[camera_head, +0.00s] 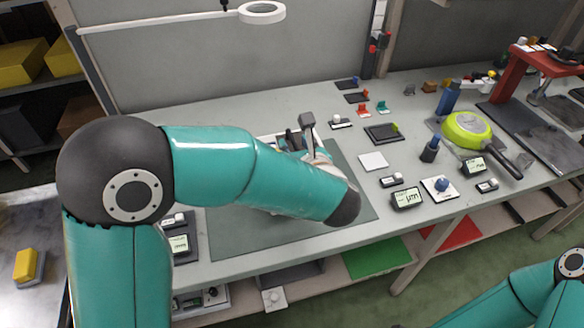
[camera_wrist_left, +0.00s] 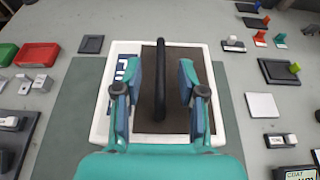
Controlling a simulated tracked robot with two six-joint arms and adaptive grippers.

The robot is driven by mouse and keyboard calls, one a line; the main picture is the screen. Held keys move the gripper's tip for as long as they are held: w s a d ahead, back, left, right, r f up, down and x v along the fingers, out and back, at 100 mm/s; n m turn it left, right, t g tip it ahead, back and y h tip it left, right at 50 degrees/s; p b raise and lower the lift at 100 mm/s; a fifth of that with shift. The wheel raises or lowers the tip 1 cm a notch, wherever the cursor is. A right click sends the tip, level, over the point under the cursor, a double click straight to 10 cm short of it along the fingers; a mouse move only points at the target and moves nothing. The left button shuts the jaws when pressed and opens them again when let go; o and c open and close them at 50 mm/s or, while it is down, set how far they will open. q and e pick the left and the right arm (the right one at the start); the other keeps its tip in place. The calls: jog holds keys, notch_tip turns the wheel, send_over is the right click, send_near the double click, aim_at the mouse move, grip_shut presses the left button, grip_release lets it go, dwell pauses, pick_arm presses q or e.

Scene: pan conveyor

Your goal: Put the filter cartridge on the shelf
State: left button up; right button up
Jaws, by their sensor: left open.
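The filter cartridge appears to be the white-framed square block (camera_wrist_left: 98,112) with a dark brown face, a blue label and an upright black bar handle, in the left wrist view. It lies on a dark green mat (camera_wrist_left: 60,125). My left gripper (camera_wrist_left: 158,70) is open, with one finger on each side of the handle and a gap to it on both sides. My right gripper is out of view.
A dark shelf unit (camera_head: 37,82) with yellow boxes stands at the left. Below the table is a lower shelf with a green panel (camera_head: 378,258). Small parts, displays and a lime-green pan (camera_head: 467,130) crowd the table's right side.

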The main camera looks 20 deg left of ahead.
pick_arm(q)
jog(key=x, duration=0.2)
jog(key=shift+w+a, duration=0.15)
jog(key=shift+w, duration=0.05)
grip_shut()
